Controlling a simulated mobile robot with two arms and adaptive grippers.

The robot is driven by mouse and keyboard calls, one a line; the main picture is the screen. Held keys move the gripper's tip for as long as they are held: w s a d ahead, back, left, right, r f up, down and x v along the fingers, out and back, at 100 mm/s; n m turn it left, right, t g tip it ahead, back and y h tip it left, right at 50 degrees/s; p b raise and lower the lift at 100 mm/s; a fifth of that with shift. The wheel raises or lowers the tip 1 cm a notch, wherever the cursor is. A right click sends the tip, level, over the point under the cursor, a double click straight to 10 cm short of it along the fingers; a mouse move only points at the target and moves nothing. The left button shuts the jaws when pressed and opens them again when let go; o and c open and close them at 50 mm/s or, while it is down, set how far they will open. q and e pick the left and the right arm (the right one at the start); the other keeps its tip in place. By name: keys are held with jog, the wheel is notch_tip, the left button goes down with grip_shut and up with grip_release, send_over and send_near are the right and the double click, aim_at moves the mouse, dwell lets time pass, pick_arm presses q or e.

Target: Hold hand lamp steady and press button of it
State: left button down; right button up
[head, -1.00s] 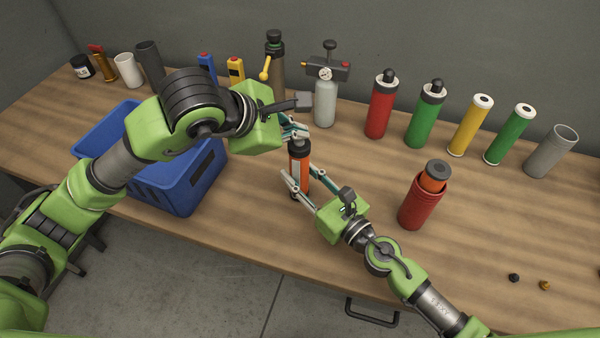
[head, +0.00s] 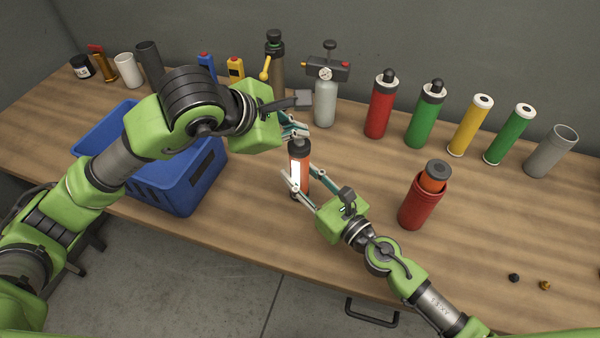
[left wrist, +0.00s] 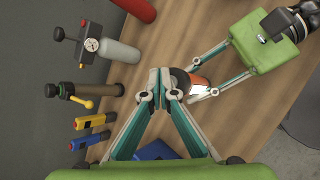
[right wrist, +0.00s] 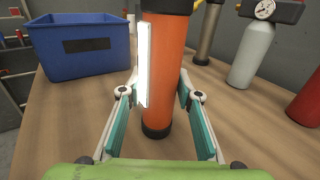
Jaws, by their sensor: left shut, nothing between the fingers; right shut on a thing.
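The hand lamp (head: 303,176) is an orange cylinder with a black cap and base and a bright white strip along its side. It stands upright on the table. It fills the middle of the right wrist view (right wrist: 168,75). My right gripper (head: 299,180) is shut around the lamp's body, one finger on each side. My left gripper (head: 302,131) is shut and empty, just above and behind the lamp's cap. In the left wrist view its closed fingertips (left wrist: 160,78) are beside the black cap (left wrist: 179,81); I cannot tell if they touch. The button is not distinguishable.
A blue crate (head: 165,187) stands left of the lamp, under my left arm. A grey gauge bottle (head: 325,104) and several coloured cylinders line the back. A red tube (head: 413,207) with an orange cylinder inside stands to the right.

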aim_at(297, 143)
pick_arm(q)
jog(key=shift+r, duration=0.25)
jog(key=shift+r, duration=3)
pick_arm(e)
jog(key=o, duration=1.3)
jog(key=shift+s, duration=0.1)
